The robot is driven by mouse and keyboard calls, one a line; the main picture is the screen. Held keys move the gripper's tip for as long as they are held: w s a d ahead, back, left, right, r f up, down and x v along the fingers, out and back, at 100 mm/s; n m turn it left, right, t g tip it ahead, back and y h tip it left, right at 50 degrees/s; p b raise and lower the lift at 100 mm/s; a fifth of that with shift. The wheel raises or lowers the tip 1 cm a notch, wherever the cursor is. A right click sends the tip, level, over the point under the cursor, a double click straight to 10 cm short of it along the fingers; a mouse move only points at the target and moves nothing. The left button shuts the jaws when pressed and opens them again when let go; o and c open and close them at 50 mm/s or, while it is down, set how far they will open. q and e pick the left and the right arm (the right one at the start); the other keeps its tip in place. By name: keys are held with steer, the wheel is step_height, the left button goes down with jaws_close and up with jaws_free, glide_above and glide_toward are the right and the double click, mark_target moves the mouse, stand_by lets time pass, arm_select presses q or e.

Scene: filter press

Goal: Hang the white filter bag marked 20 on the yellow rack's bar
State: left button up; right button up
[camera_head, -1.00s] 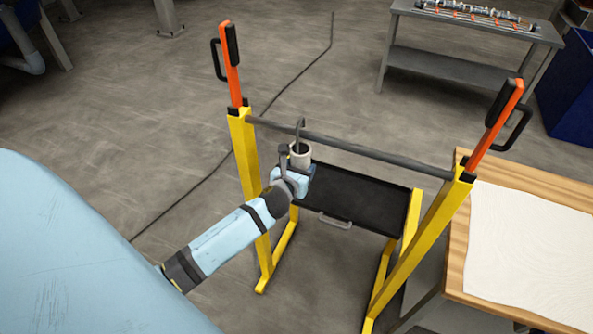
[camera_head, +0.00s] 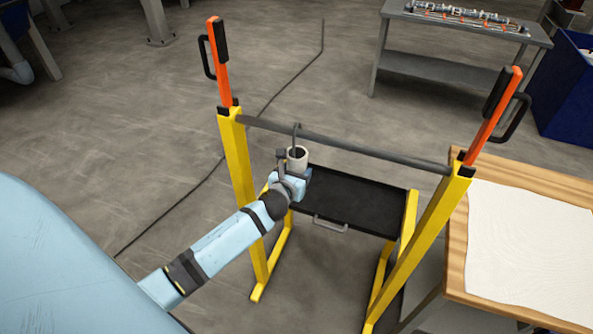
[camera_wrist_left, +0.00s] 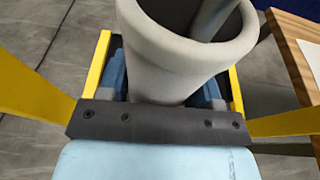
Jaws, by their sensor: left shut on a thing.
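The white filter bag (camera_head: 299,163) is a pale cup-like sleeve with a dark open mouth and a grey hook (camera_head: 296,131) rising from it. My left gripper (camera_head: 290,180) is shut on the bag and holds it upright beside the rack's bar (camera_head: 370,150). The hook's top stands just above the bar, left of its middle; whether it rests on it I cannot tell. In the left wrist view, the bag (camera_wrist_left: 170,65) sits between the blue fingers (camera_wrist_left: 163,88). No number shows. The yellow rack (camera_head: 240,160) has two posts. My right gripper is out of view.
A black tray (camera_head: 350,199) lies low between the rack's posts. Orange uprights with black handles (camera_head: 218,55) top both posts. A wooden table with a white sheet (camera_head: 530,245) stands close at the right. A grey bench (camera_head: 440,62) is behind. Floor left of the rack is mostly clear.

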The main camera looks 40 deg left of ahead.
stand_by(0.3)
arm_select(q)
steer(key=o, duration=0.9)
steer(key=v, duration=1.4)
steer(key=s+d+f+n+g+h+p, duration=0.2)
steer(key=s+d+n, duration=0.5)
steer(key=n, duration=0.8)
steer(key=s+d+f+n+g+h+p, duration=0.1)
steer(key=s+d+f+n+h, duration=0.3)
steer(key=n, duration=1.1)
step_height(320, 180, down, 3)
steer(key=s+d+p, duration=0.1)
steer(key=s+d, duration=0.1)
steer(key=shift+s+d+g+h, duration=0.4)
